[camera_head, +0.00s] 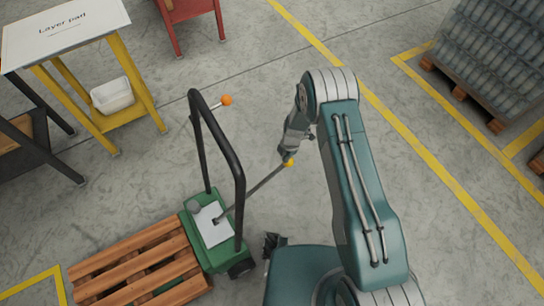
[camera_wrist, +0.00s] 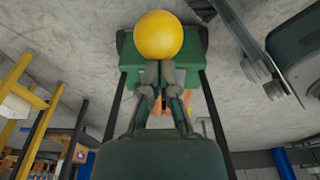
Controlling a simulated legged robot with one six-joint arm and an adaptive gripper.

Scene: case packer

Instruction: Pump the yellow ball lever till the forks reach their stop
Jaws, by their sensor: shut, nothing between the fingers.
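The yellow ball (camera_head: 289,163) tops a thin grey lever (camera_head: 255,191) that slants up to the right from the green pallet truck (camera_head: 213,258). My gripper (camera_head: 286,153) is right at the ball in the head view. In the wrist view my gripper (camera_wrist: 165,66) has its fingers together, with nothing between them. The yellow ball (camera_wrist: 158,36) lies just beyond the fingertips there; I cannot tell whether they touch it. The forks are hidden under the wooden pallet (camera_head: 140,264), so their height cannot be read.
The truck's black handle frame (camera_head: 236,165) stands left of my gripper. An orange ball (camera_head: 226,100) sits on a short rod at that frame. A yellow table (camera_head: 125,60) with a layer-pad board stands upper left. A loaded pallet (camera_head: 495,55) is upper right. Floor between is clear.

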